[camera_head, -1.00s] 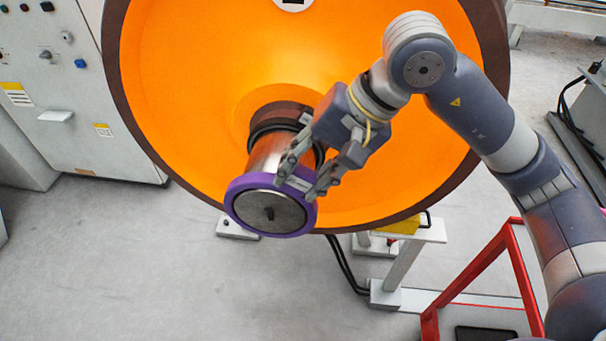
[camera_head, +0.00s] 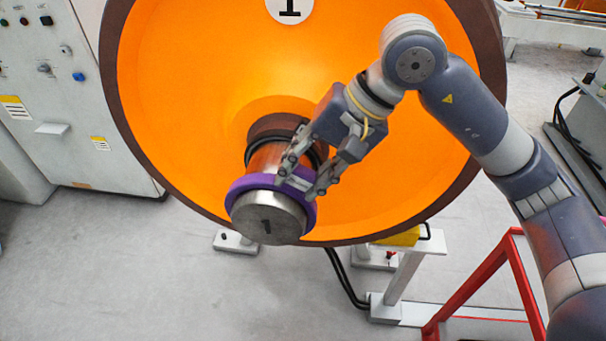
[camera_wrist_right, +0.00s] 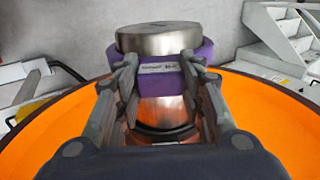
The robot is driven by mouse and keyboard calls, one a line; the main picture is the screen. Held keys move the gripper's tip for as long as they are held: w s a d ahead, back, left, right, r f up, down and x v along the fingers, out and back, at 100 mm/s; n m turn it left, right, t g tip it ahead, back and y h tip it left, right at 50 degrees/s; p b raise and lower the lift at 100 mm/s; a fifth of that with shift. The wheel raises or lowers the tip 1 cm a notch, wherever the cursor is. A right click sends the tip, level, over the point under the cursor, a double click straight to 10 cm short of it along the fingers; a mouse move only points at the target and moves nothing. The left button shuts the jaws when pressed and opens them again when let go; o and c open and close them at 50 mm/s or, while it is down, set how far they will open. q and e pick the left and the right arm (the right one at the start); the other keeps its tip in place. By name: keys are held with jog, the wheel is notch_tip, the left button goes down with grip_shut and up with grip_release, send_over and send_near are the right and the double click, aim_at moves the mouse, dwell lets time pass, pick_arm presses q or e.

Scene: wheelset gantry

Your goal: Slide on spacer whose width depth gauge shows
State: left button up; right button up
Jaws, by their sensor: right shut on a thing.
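A purple ring spacer (camera_head: 238,188) is around the steel axle end (camera_head: 268,220) in front of the orange wheel (camera_head: 200,110). The axle end face sticks out past the ring. My right gripper (camera_head: 300,185) is shut on the purple spacer from the upper right. In the right wrist view the fingers (camera_wrist_right: 157,80) grip the spacer (camera_wrist_right: 205,70), with a small label facing me whose print is too small to read. The axle end (camera_wrist_right: 158,40) protrudes beyond it. Dark rings sit on the axle behind the spacer. My left gripper and the depth gauge are not seen.
A grey control cabinet (camera_head: 65,100) stands at the left. A red frame (camera_head: 480,275) is at the lower right, and a stand with a yellow block (camera_head: 400,237) is below the wheel. The floor at lower left is clear.

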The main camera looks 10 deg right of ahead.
jog(key=shift+w+d+b, duration=0.2)
jog(key=shift+w+d, duration=0.05)
jog(key=shift+w, duration=0.6)
jog(key=shift+w+d+b, duration=0.2)
jog(key=shift+w+d, duration=0.1)
jog(key=shift+w, duration=0.5)
jog(key=shift+w+d+b, duration=0.2)
jog(key=shift+w+d, duration=0.05)
jog(key=shift+w, duration=0.6)
jog(key=shift+w+d+r, duration=0.1)
jog(key=shift+w+d, duration=0.2)
jog(key=shift+w, duration=0.5)
jog(key=shift+w+d+f, duration=0.1)
jog(key=shift+w+d, duration=0.15)
jog(key=shift+w, duration=0.55)
jog(key=shift+w+d+r, duration=0.1)
jog(key=shift+w+d, duration=0.2)
jog(key=shift+w, duration=0.5)
